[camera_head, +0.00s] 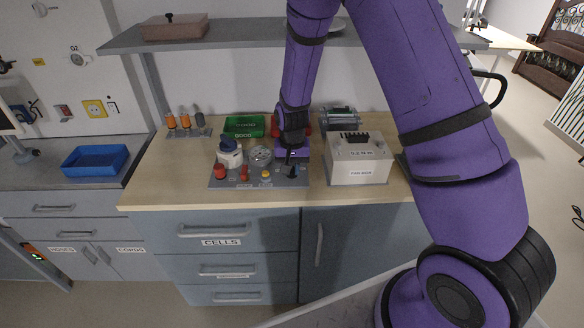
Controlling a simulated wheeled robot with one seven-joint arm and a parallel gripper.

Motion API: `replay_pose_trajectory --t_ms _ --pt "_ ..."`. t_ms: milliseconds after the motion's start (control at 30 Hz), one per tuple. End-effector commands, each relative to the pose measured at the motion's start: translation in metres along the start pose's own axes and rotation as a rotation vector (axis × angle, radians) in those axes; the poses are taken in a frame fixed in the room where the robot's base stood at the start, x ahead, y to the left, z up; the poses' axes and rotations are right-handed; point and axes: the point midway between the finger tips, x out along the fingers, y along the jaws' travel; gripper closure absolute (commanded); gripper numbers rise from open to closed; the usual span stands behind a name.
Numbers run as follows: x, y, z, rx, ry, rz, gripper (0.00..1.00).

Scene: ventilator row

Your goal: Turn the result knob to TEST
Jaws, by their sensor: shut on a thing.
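A grey test panel (230,183) lies on the wooden bench top near its front edge. It carries a red knob (220,172), a red lever (244,174), a yellow button (266,175) and a round gauge (260,156). A small black knob (292,173) sits at the panel's right end. My gripper (289,158) reaches down from above to this right end and is shut, seemingly on the black knob. The fingertips are small and dark, so the exact contact is hard to see. The panel's labels are too small to read, so the knob's setting cannot be told.
A white box (360,163) labelled PAR-BOX stands close to the right of my gripper. A green tray (244,126) and a green-grey device (340,117) are behind. A shelf (240,37) hangs above the bench. A blue bin (95,161) sits on the left counter.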

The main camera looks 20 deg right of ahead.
Motion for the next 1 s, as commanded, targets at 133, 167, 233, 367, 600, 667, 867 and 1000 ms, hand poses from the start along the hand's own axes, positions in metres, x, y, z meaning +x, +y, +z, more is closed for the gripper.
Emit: replay_pose_trajectory --t_ms 133,167,233,367,600,667,867,1000 --pt "0.0 0.0 0.0 0.0 0.001 0.0 1.0" --pt "0.0 0.0 0.0 0.0 0.001 0.0 1.0" --pt "0.0 0.0 0.0 0.0 0.001 0.0 1.0" --pt "0.0 0.0 0.0 -0.001 0.001 0.0 0.57" --pt "0.0 0.0 0.0 -0.001 0.0 0.0 0.57" --pt "-0.001 0.0 0.0 -0.001 0.001 0.0 0.57" --pt "-0.02 -0.001 -0.001 -0.001 0.003 -0.002 0.57" --pt "-0.045 -0.001 -0.001 -0.001 0.004 -0.002 0.57"
